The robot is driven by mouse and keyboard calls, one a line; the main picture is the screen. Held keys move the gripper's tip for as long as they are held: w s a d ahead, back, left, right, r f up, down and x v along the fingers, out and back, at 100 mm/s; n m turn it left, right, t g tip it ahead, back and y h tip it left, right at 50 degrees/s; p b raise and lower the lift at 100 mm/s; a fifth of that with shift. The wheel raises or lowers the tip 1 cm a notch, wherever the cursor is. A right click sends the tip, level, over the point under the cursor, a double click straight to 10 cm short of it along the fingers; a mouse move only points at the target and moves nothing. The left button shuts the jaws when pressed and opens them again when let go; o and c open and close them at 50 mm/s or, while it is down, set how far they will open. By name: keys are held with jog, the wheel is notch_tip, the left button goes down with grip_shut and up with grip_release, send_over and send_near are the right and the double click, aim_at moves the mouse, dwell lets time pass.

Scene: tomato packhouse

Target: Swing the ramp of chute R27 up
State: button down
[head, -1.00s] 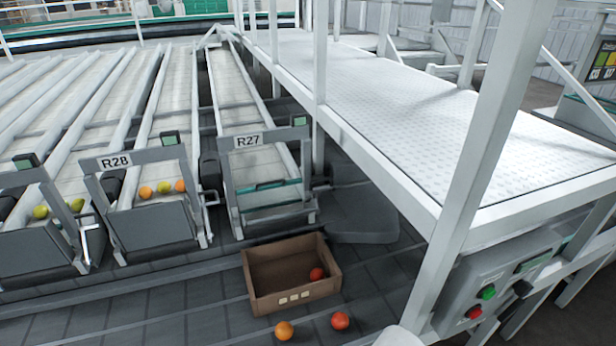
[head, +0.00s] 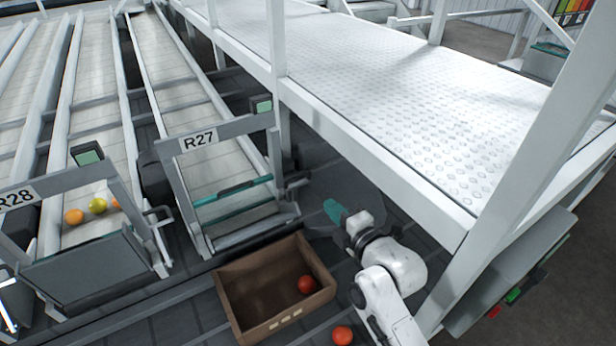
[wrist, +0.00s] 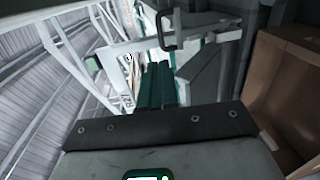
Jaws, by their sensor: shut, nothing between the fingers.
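Chute R27 (head: 198,140) stands left of centre in the head view, with its number on a grey frame. Its ramp (head: 255,232) appears low at the front, below a teal-edged bar, with no upright panel like the one on R28. A bracket-shaped handle (head: 298,183) sticks out at its right side; a dark loop handle (wrist: 168,30) shows at the top of the wrist view. My gripper (head: 334,210) is right of the chute and handle, apart from them. Its teal fingers (wrist: 157,85) are together and empty.
A brown box (head: 292,318) with one red tomato (head: 306,284) stands before R27, close left of my arm. Another tomato (head: 342,335) lies outside it. A white walkway (head: 370,150) with posts bounds the right. R28's dark panel (head: 85,275) stands upright.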

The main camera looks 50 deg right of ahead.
aim_at(301, 175)
jog(key=p+x, duration=0.1)
jog(key=x, duration=1.2)
jog(key=shift+w+p, duration=0.2)
jog(key=shift+p, duration=0.1)
jog(key=shift+w, duration=0.1)
jog(key=shift+w+d+r+g+p, duration=0.2)
jog(key=shift+w+r+g+p, duration=0.25)
jog(key=shift+w+g+p, duration=0.55)
jog(key=w+d+f+g+y+p, duration=0.1)
jog(key=w+d+g+y+p, duration=0.1)
jog(key=w+g, duration=0.3)
jog(key=shift+w+d+f, duration=0.25)
jog(key=shift+w+f, duration=0.15)
jog(key=shift+w, duration=1.25)
